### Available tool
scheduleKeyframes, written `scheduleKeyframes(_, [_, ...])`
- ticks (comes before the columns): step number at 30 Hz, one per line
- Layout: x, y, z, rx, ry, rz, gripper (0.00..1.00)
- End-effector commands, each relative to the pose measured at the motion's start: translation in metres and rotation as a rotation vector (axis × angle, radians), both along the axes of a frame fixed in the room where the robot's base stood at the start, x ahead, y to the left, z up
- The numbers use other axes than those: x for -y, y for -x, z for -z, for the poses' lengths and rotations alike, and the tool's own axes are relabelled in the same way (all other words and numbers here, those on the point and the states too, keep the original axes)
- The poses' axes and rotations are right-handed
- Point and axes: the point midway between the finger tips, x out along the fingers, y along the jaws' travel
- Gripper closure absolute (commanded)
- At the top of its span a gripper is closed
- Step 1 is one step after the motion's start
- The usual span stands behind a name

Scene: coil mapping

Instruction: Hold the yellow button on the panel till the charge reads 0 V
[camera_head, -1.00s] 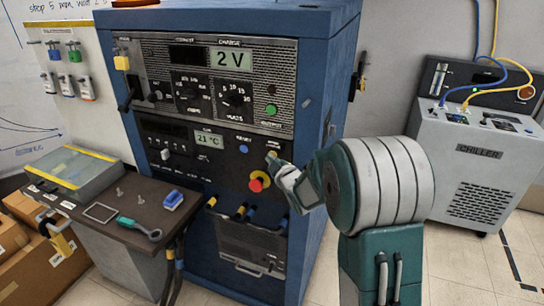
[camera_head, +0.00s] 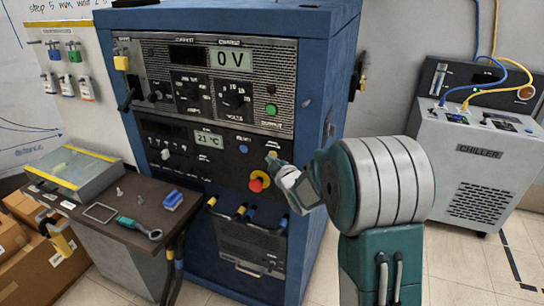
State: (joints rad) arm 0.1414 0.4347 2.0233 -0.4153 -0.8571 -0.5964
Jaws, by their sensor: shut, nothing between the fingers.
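The blue cabinet's panel (camera_head: 215,160) faces me, upright. Its charge display (camera_head: 230,59) reads 0 V. The yellow button (camera_head: 273,153) sits at the right of the lower panel, mostly hidden behind my gripper's tip. My gripper (camera_head: 274,160) is shut and empty. Its tip is at the button and appears to touch it; how far the button is pressed cannot be told. A red knob on a yellow base (camera_head: 258,181) is just below and left of my gripper.
A blue reset button (camera_head: 244,149) is left of my gripper. A 21 °C display (camera_head: 208,139) is on the same panel. A side shelf (camera_head: 100,213) holds a magnifier (camera_head: 140,228) and a blue block (camera_head: 173,199). A chiller (camera_head: 470,175) stands at right.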

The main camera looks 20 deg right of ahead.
Motion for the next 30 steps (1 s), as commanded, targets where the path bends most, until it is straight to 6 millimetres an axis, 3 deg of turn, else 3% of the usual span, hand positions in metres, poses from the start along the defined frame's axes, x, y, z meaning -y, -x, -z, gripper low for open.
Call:
scheduleKeyframes(20, [-0.010,0.014,0.000,0.001,0.000,-0.001,1.00])
scheduleKeyframes(30, [-0.028,0.038,0.000,0.000,-0.001,-0.001,1.00])
